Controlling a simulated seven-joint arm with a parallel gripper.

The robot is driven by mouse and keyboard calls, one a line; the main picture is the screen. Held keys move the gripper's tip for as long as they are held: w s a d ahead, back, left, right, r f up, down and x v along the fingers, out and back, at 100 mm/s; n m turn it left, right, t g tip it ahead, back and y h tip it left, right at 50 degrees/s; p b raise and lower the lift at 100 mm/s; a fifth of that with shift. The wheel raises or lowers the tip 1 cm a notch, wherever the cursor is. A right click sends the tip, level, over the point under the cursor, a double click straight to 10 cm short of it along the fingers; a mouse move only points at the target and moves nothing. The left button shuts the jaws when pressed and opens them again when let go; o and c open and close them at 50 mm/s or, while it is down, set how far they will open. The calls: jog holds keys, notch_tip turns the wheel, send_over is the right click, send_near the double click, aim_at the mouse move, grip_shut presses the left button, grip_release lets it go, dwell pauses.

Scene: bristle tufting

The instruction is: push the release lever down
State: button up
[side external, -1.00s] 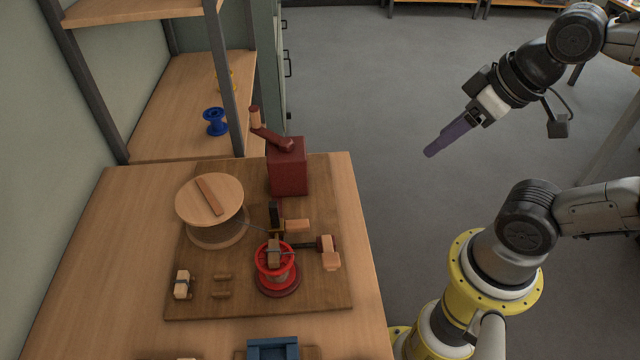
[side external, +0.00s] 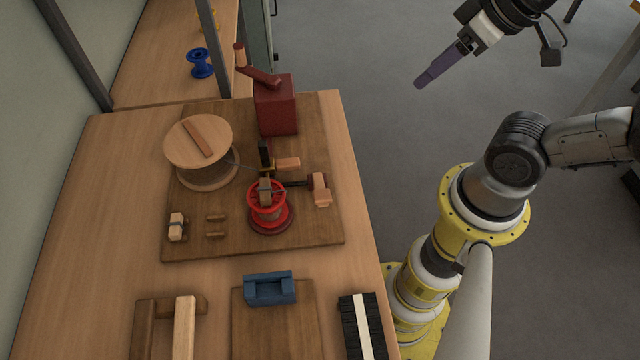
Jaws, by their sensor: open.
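My gripper (side external: 422,84), with long purple fingers, hangs at the upper right over the grey floor, apart from the table and everything on it. Its fingers overlap in this view and hold nothing that I can see. No part is marked as the release lever. Candidates on the brown board are a pale wooden handle (side external: 288,163) by a small black and brass clamp, and a pale wooden grip (side external: 320,190) on a dark rod beside the red spool (side external: 267,205). A dark red box (side external: 275,105) behind them carries a raised crank arm with a wooden knob (side external: 240,54).
A large wooden reel (side external: 198,148) stands left on the brown board (side external: 190,245). A blue holder (side external: 270,289), a wooden fixture (side external: 184,330) and a black-and-white block (side external: 362,325) lie in front. A blue spool (side external: 200,63) stands on the shelf.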

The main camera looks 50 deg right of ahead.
jog(key=shift+c, duration=0.2)
jog(key=shift+c, duration=1.4)
jog(key=w, duration=0.1)
jog(key=w+r, duration=0.1)
jog(key=w+a+n, duration=0.1)
jog(key=shift+w+r, duration=0.1)
jog(key=shift+r, duration=0.1)
grip_shut()
jog(key=w+a+f+n+g, duration=0.3)
jog(key=a+f, duration=0.3)
jog(key=a, duration=0.2)
jog(key=w+a+f+n+g, duration=0.3)
jog(key=a+f+n, duration=0.1)
jog(key=a+f, duration=0.3)
jog(key=shift+w+a+n+h, duration=0.15)
jog(key=shift+a+n+h, duration=0.2)
jog(key=shift+a, duration=0.75)
